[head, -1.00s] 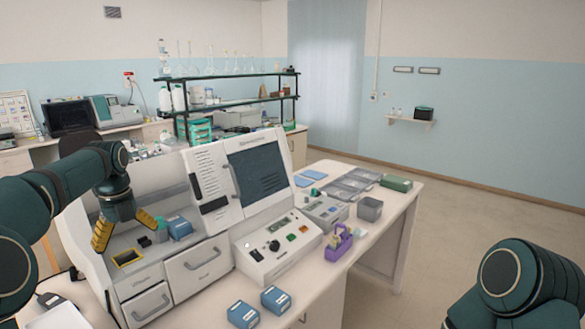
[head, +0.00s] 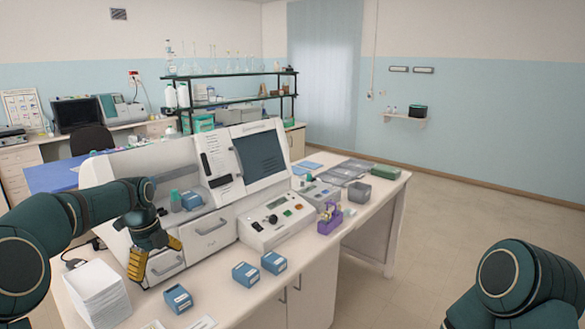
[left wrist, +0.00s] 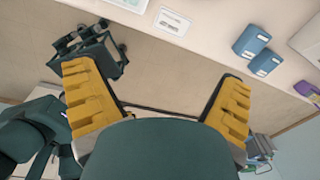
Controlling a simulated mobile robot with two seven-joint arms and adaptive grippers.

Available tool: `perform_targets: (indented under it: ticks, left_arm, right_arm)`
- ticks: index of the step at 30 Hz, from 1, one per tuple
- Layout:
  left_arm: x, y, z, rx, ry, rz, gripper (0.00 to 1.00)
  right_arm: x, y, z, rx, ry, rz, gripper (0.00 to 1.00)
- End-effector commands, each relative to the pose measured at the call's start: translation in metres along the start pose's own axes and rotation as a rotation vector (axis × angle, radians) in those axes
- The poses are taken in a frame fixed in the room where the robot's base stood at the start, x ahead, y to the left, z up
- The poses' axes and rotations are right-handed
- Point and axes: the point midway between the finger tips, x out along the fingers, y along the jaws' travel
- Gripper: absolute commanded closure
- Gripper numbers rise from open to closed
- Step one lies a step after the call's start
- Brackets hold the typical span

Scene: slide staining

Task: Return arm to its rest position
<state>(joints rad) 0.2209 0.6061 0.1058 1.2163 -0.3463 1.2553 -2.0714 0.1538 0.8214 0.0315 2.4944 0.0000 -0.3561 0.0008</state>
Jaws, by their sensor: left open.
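My left gripper (head: 155,260) has yellow finger pads and hangs in front of the drawers of the white staining machine (head: 222,223). In the left wrist view the two fingers of the left gripper (left wrist: 160,105) are spread wide with nothing between them. Floor and the bench edge show beyond them. My right arm shows at the lower right of the head view, but its gripper is out of the picture.
Several blue boxes (head: 246,274) stand on the bench front. A white paper stack (head: 97,290) is at the lower left. A purple holder (head: 329,222) and a grey bin (head: 356,191) stand further right. Open floor (head: 470,240) lies right of the bench.

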Motion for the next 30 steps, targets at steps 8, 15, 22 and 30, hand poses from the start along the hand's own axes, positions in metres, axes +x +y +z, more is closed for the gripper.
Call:
perform_targets:
  ticks: [8,15,22,30]
  left_arm:
    - [0.171,-0.008,-0.085,-0.491,0.127,-0.058,0.05]
    - [0.300,0.033,-0.182,-1.090,0.264,-0.044,0.05]
    - [0.378,0.108,-0.263,-1.695,0.339,0.026,0.05]
    - [0.404,0.170,-0.304,-2.124,0.350,0.066,0.05]
  right_arm:
    - [0.033,0.012,0.006,-0.001,-0.004,0.003,0.53]
    - [0.060,0.022,0.011,0.000,-0.007,0.007,0.53]
    - [0.085,0.031,0.016,0.000,-0.011,0.011,0.53]
    - [0.099,0.036,0.018,-0.001,-0.012,0.013,0.53]
